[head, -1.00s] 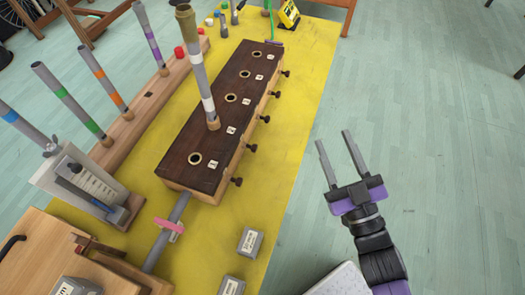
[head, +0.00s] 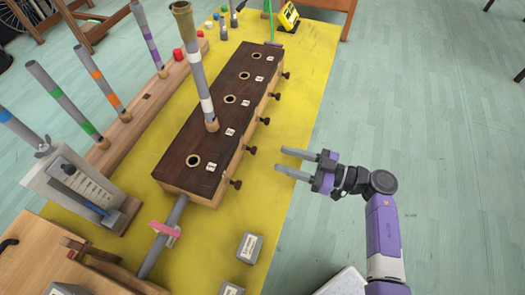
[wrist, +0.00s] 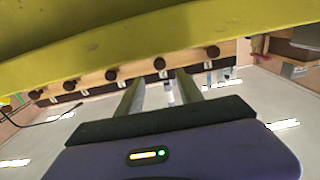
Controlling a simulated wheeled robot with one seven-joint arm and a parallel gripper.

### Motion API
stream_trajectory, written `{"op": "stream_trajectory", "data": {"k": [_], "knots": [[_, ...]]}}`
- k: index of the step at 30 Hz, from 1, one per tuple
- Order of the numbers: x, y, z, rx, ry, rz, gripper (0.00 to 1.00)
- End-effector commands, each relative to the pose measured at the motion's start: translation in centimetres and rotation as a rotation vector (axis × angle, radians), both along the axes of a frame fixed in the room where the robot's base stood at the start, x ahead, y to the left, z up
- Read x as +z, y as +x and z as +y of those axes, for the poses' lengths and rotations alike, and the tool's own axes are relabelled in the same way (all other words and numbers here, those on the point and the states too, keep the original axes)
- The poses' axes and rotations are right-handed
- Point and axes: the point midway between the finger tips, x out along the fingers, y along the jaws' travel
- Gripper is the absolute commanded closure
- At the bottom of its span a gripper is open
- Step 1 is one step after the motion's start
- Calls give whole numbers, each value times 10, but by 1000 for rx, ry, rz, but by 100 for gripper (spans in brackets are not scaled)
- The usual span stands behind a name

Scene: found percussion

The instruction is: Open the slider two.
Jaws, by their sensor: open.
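A long dark-topped wooden box (head: 200,145) carries a row of round holes and several dark slider knobs along its right side. The second knob from the near end (head: 252,150) sits against the box side, by the grey tube (head: 205,90) standing in the second hole. The slider labels are too small to read. My gripper (head: 280,160) is open and empty, to the right of the box, fingers pointing left toward the near knobs and apart from them. In the wrist view, which looks upside down, one knob (wrist: 160,64) shows beyond and between the fingertips.
The box stands on a yellow surface (head: 285,110). A rack with several colour-banded tubes (head: 125,118) stands to its left. A grey block (head: 249,248) lies near the front edge. The floor to the right is open.

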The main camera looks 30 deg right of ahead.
Motion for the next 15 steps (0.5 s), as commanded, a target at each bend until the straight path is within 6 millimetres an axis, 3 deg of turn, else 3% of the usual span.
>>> {"op": "stream_trajectory", "data": {"k": [15], "knots": [[1, 54, 40, -1, -1, -3, 56]]}}
